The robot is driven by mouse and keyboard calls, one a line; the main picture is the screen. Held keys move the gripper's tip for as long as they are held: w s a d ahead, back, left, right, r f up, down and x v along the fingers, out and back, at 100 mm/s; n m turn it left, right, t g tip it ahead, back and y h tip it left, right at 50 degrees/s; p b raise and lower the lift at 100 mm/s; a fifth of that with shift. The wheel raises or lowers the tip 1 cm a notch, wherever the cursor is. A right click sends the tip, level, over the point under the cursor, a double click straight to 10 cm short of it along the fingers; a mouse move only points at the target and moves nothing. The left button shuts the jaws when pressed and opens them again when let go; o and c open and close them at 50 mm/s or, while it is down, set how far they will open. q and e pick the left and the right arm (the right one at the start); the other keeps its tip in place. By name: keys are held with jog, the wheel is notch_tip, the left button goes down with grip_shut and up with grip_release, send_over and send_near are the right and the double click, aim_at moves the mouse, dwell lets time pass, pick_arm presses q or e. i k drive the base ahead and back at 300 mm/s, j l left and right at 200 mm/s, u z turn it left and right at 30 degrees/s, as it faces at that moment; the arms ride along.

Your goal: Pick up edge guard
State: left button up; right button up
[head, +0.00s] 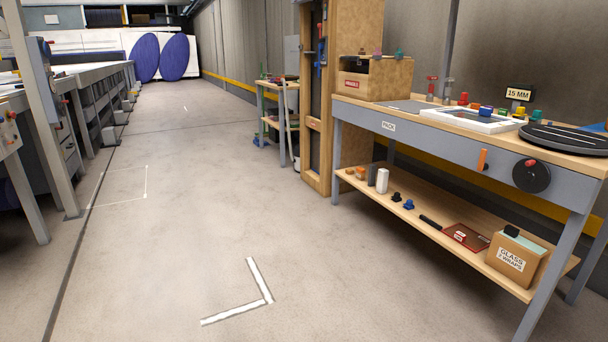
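I cannot surely pick out the edge guard. On the lower shelf (392,197) are small black (396,197) and blue (409,204) pieces. Neither of my grippers is in view.
A black ribbed round disc (565,139) sits at the bench's near end, by a "15 MM" sign (518,94). A cardboard box (517,257) stands on the lower shelf. A tall wooden rack (353,85) stands behind the bench. The floor (190,190) in front is clear.

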aim_at(360, 174)
jog(key=i+z, duration=0.15)
jog(key=i, duration=0.4)
jog(key=i+j+z, duration=0.15)
jog(key=i, duration=0.35)
jog(key=i+j+z, duration=0.15)
jog(key=i, duration=0.35)
jog(key=i+j+z, duration=0.1)
jog(key=i+j, duration=0.2)
jog(key=i, duration=0.25)
